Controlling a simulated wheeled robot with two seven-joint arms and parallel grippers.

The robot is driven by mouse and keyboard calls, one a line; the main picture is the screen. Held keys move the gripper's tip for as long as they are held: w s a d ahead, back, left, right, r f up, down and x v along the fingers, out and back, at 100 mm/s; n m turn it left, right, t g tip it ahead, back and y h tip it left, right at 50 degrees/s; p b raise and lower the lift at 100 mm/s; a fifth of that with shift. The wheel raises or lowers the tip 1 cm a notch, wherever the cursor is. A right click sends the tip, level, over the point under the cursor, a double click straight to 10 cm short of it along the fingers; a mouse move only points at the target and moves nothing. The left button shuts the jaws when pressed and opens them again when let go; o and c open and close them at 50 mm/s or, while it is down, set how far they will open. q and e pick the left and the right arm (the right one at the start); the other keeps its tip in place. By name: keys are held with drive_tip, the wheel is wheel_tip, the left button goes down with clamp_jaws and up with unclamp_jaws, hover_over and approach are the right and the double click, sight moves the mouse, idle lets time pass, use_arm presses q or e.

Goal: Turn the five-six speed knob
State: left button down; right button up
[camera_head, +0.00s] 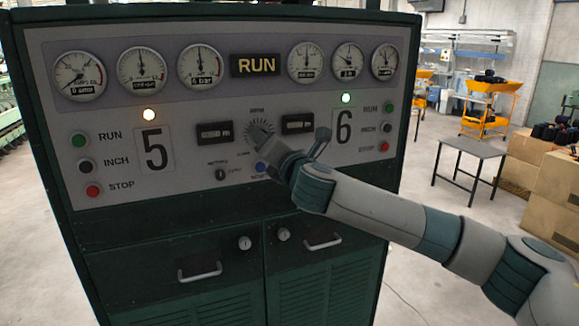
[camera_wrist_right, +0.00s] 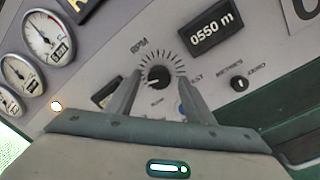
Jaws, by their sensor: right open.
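The speed knob (camera_wrist_right: 159,76) is a small round black knob on the control panel, ringed by dial marks under the letters RPM. In the head view its dial (camera_head: 257,131) sits between the large 5 and 6, partly covered by my right gripper. My right gripper (camera_wrist_right: 161,78) is open, with one finger on each side of the knob in the wrist view. In the head view my right gripper (camera_head: 293,141) is at the panel front; whether it touches the panel cannot be told. My left gripper is not in view.
A small selector switch (camera_wrist_right: 239,84) and a blue button (camera_head: 262,167) lie close below the knob. Displays (camera_head: 215,132) flank the dial. Gauges line the top, near the RUN sign (camera_head: 255,65). Cabinet handles (camera_head: 199,272) stick out below.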

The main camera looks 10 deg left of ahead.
drive_tip(key=b+v, duration=0.7)
drive_tip(key=v, duration=0.9)
drive_tip(key=shift+f, duration=0.25)
drive_tip(key=shift+d, duration=0.1)
